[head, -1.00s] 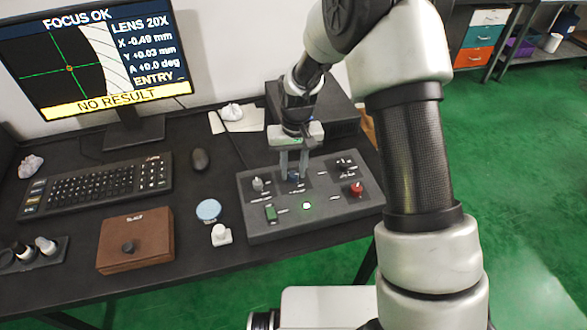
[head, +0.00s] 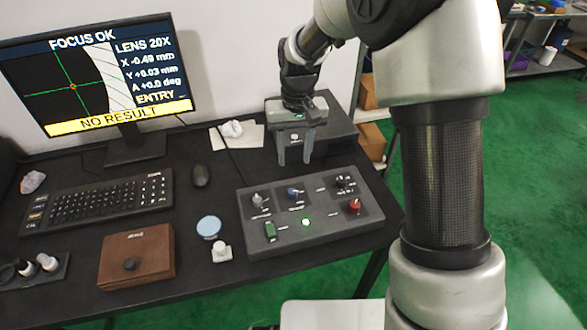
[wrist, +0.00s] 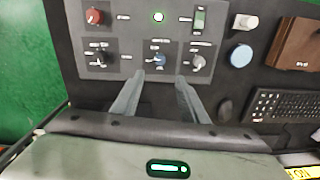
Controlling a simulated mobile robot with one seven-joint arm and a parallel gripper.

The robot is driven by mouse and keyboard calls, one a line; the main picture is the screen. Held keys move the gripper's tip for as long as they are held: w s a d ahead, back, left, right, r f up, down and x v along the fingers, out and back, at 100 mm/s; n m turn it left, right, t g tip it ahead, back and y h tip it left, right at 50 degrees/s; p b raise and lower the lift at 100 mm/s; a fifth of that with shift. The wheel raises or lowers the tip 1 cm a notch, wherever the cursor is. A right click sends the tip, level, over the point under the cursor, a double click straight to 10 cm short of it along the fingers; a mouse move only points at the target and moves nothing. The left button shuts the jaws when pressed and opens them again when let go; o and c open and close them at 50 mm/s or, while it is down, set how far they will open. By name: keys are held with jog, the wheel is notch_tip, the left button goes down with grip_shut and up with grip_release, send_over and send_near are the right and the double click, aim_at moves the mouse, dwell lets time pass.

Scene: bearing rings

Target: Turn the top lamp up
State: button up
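The grey control box (head: 335,230) stands on the black desk. Its top row has a grey knob (head: 258,198), a blue knob (head: 293,193) and a black knob (head: 343,183). Below are a green rocker switch (head: 270,231), a lit green button (head: 306,222) and a red knob (head: 354,206). The knob labels are too small to read. My gripper (head: 294,162) is open and empty, raised behind the box near the blue knob. In the wrist view the blue knob (wrist: 159,60) shows just beyond the gap between my fingertips (wrist: 160,77), untouched.
The monitor (head: 95,75) reads "FOCUS OK" and "NO RESULT". A keyboard (head: 98,202), a mouse (head: 201,176), a brown box (head: 150,258), a small white object (head: 221,250) and a pale blue disc (head: 208,227) lie left of the control box.

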notch_tip(320, 180, up, 5)
jog(key=shift+d+r, duration=0.1)
dwell(0.6)
